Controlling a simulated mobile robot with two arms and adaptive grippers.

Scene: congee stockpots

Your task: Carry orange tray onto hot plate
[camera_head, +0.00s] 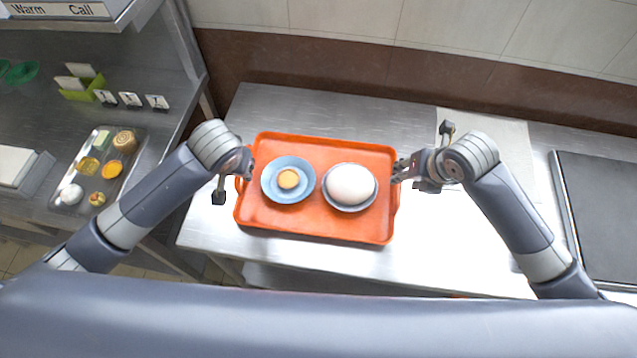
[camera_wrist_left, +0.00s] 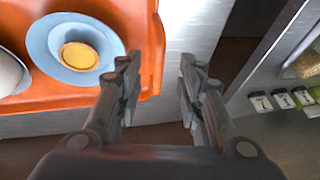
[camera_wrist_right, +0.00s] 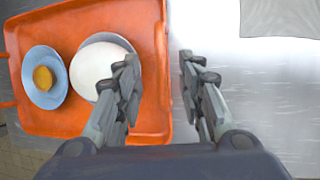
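The orange tray (camera_head: 310,225) lies flat on the steel table, with raised rims and handles at its left and right ends. On it are a blue plate with a small yellow-orange item (camera_head: 289,179) and a blue dish with a large white egg-like item (camera_head: 350,184). My left gripper (camera_head: 246,165) is at the tray's left end, fingers apart on either side of the rim in the left wrist view (camera_wrist_left: 158,75). My right gripper (camera_head: 399,171) is at the right end, fingers likewise apart across the rim (camera_wrist_right: 160,80). Contact cannot be told. A dark flat slab, seemingly the hot plate (camera_head: 605,215), is at far right.
The steel table (camera_head: 470,235) is bare between tray and dark slab, apart from a pale square mat (camera_head: 505,150) at the back. A left-hand counter holds a metal food tray (camera_head: 75,165) and small cards (camera_head: 130,99). A wall stands behind.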

